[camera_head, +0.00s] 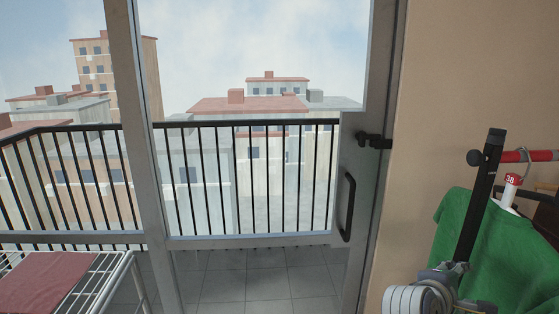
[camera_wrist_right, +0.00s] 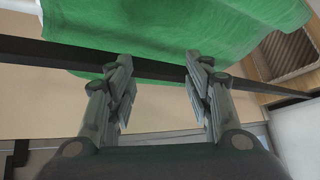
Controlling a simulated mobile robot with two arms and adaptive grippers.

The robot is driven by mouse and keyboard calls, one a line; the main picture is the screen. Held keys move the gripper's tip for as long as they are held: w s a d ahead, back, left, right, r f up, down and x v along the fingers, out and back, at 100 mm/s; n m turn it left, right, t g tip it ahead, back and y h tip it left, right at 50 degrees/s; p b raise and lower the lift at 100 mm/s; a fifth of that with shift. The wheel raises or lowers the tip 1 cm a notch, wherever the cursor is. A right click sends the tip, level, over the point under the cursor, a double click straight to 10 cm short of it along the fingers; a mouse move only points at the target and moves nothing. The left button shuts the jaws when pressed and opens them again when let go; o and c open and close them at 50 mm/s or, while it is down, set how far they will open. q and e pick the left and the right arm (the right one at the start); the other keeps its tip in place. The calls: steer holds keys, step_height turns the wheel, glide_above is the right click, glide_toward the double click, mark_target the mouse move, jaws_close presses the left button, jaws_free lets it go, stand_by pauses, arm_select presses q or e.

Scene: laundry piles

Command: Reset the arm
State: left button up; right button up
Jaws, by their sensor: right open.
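My right gripper (camera_head: 455,270) is at the lower right in the head view, in front of the green garment and close to the black rack post. In the right wrist view my right gripper (camera_wrist_right: 160,72) has its two fingers wide apart with nothing between them. The green garment (camera_wrist_right: 180,30) spreads beyond the fingertips. A black bar (camera_wrist_right: 60,52) crosses behind the fingers. The green garment (camera_head: 505,250) hangs on a hanger from the rack in the head view. My left gripper is not in view.
A black rack post (camera_head: 475,215) with a red rail (camera_head: 527,156) stands at right. A glass door frame (camera_head: 362,200) with a black handle (camera_head: 348,207) leads to a railed balcony. A drying rack (camera_head: 100,285) with a reddish cloth (camera_head: 45,283) is at lower left. A woven basket (camera_wrist_right: 288,52) shows in the wrist view.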

steer(key=s+a+f+m+g+y, duration=0.1)
steer(key=s+a+f+m+y, duration=0.3)
steer(key=s+f, duration=0.55)
steer(key=s+a+f+m+g+y, duration=0.15)
steer(key=s+a+f+y, duration=0.4)
steer(key=f, duration=0.75)
steer(key=s+a+f+m+g+y, duration=0.1)
steer(key=s+a+f+m, duration=0.15)
steer(key=s, duration=0.25)
steer(key=s+a+f+m+g+y, duration=0.1)
steer(key=s+a+m, duration=0.15)
steer(key=s, duration=0.35)
step_height(320, 180, down, 26)
steer(key=s+g, duration=0.1)
steer(key=s+d+f+g, duration=0.1)
steer(key=s+d+f, duration=0.1)
steer(key=s+f, duration=1.5)
steer(key=shift+s+d+n+h, duration=0.15)
steer(key=shift+s+n+h, duration=0.2)
steer(key=shift+n, duration=0.1)
